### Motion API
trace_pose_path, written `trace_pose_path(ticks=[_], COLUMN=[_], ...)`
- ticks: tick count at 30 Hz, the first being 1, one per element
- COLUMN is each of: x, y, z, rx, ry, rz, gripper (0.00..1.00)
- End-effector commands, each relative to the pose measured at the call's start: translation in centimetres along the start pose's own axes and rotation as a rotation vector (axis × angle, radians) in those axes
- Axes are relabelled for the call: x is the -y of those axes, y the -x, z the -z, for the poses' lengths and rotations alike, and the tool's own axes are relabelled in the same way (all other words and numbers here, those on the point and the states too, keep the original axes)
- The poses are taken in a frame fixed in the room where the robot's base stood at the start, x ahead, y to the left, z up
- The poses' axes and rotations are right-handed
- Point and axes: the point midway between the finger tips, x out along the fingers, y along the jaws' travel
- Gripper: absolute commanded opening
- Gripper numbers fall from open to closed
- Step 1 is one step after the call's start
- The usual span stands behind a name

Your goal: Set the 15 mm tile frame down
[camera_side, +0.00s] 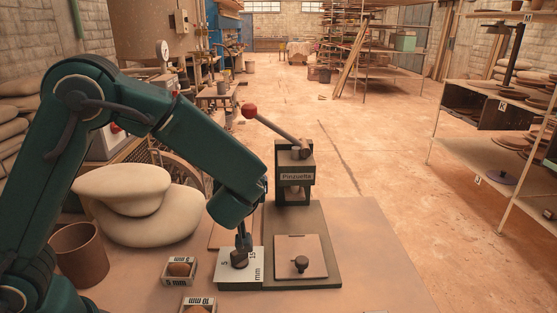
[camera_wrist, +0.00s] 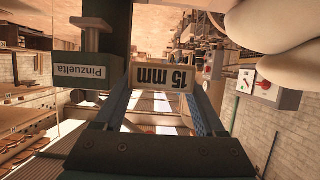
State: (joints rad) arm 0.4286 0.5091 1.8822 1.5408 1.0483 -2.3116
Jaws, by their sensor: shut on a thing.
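The 15 mm tile frame (camera_side: 227,274) is a pale square piece with black lettering, low at the left edge of the press base in the side view. My gripper (camera_side: 241,250) is above it, shut on it. In the wrist view the frame's "15 mm" label (camera_wrist: 165,77) sits between the two fingers of my gripper (camera_wrist: 165,100). I cannot tell whether the frame touches the surface below. The press (camera_side: 296,172), marked "Pinzuelta", has a dark base (camera_side: 318,225) and a raised lever with a red ball. A square plate with a dark knob (camera_side: 300,263) lies on that base.
A small 5 mm frame (camera_side: 180,281) and a 10 mm frame (camera_side: 198,300), each with brown clay inside, lie at the front left. A brown pot (camera_side: 79,255) and pale rounded sacks (camera_side: 150,220) stand behind them. The table's right side (camera_side: 375,250) is clear.

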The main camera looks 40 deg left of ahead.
Motion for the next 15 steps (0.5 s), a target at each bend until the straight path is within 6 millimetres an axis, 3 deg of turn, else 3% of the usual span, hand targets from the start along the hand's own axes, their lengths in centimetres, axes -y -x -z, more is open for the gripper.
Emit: trace_pose_path(ticks=[11,15], x=[-0.2,-1.7], y=[0.0,0.2], z=[-0.3,-1.5], rx=[-0.001,0.0], ry=[0.0,-0.004], rz=[-0.003,-0.006], gripper=[0.0,0.0])
